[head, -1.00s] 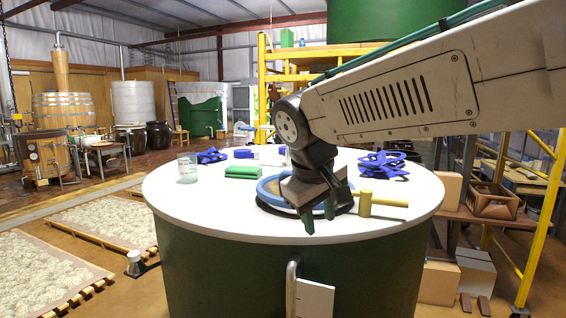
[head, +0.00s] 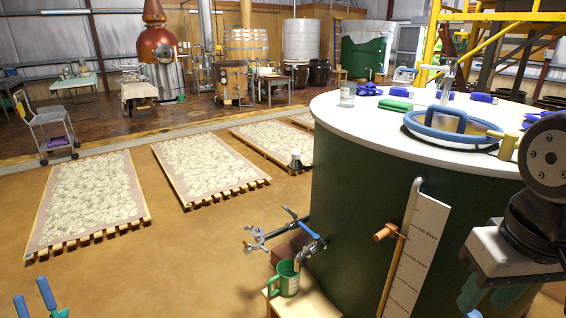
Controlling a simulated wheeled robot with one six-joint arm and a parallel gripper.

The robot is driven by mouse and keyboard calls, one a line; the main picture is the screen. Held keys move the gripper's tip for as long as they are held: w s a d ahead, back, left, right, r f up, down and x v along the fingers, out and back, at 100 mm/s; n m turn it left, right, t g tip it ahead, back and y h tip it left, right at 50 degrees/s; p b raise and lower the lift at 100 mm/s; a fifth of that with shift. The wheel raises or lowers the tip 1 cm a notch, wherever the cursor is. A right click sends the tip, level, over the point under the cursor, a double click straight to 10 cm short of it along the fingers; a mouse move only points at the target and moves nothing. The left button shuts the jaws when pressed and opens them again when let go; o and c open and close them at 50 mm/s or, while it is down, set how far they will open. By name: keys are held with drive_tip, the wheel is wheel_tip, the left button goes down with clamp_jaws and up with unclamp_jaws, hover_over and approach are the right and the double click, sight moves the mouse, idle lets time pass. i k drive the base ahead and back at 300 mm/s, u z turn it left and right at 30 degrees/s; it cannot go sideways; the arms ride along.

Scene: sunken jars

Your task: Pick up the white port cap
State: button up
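I cannot pick out the white port cap for certain in the head view.
On the tank top are a glass beaker (head: 347,95), a green block (head: 395,105), a blue ring (head: 410,124) and a yellow mallet (head: 507,146). A tap, a green mug (head: 288,281) and a sight-tube scale (head: 420,255) stand at its side.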

sight(295, 162)
drive_tip(key=u, duration=0.65)
drive_tip(key=i, duration=1.6)
drive_tip(key=z, duration=0.65)
